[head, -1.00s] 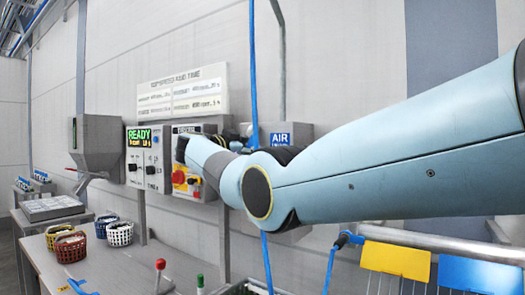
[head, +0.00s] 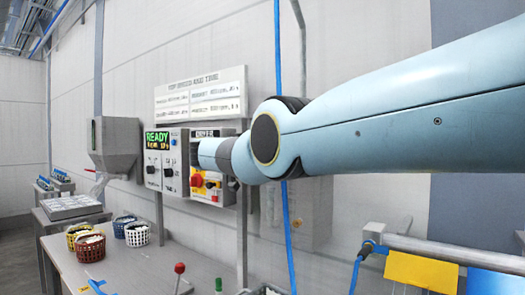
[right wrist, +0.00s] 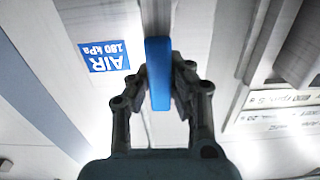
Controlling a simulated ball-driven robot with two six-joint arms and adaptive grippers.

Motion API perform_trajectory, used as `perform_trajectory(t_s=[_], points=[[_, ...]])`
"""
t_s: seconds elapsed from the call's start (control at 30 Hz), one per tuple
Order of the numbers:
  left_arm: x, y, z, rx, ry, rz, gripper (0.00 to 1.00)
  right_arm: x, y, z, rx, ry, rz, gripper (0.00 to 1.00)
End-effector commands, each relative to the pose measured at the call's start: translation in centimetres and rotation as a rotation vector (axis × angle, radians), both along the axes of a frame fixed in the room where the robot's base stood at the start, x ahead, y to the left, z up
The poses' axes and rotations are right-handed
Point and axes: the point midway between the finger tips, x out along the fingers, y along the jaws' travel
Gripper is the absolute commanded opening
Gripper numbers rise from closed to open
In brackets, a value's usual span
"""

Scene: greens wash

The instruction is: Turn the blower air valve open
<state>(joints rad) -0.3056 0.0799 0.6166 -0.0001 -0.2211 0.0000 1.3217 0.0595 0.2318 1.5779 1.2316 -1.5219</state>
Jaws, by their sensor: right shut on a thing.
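The blue valve handle (right wrist: 158,72) stands upright in the right wrist view, a long flat bar. My right gripper (right wrist: 168,88) is closed around it, with a dark finger on each side. A blue sign reading AIR 180 kPa (right wrist: 105,56) is on the wall left of the handle in that view. In the head view my right arm reaches in from the right across the wall and hides the valve, the AIR sign and the gripper. My left gripper is in neither view.
A control panel with a READY display (head: 157,139) and a panel with a red knob (head: 197,181) are on the wall. Baskets, such as a white and blue one (head: 137,236), stand on the bench (head: 130,268). A blue hose (head: 289,240) hangs behind my arm.

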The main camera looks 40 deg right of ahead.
Motion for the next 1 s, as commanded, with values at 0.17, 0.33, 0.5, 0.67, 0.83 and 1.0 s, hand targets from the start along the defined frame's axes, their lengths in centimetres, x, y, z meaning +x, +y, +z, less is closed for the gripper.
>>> perform_trajectory(t_s=[0.17,0.33,0.5,0.67,0.83,1.0], points=[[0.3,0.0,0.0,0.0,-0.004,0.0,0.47,0.0,0.1,-0.3,0.003,0.003,0.001,0.0],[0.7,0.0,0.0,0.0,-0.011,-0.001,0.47,0.0,0.1,-0.3,0.004,0.002,0.001,0.33],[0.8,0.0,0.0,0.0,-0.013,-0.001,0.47,0.0,0.1,-0.2,0.002,0.001,0.001,0.44],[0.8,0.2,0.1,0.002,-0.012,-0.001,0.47,0.0,0.0,-0.1,0.002,0.0,0.0,0.44],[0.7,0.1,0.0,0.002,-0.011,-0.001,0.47,0.0,0.6,-0.2,0.001,-0.002,0.001,0.44],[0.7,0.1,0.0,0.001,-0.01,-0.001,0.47,-0.4,1.9,-0.2,0.0,-0.003,0.002,0.44]])
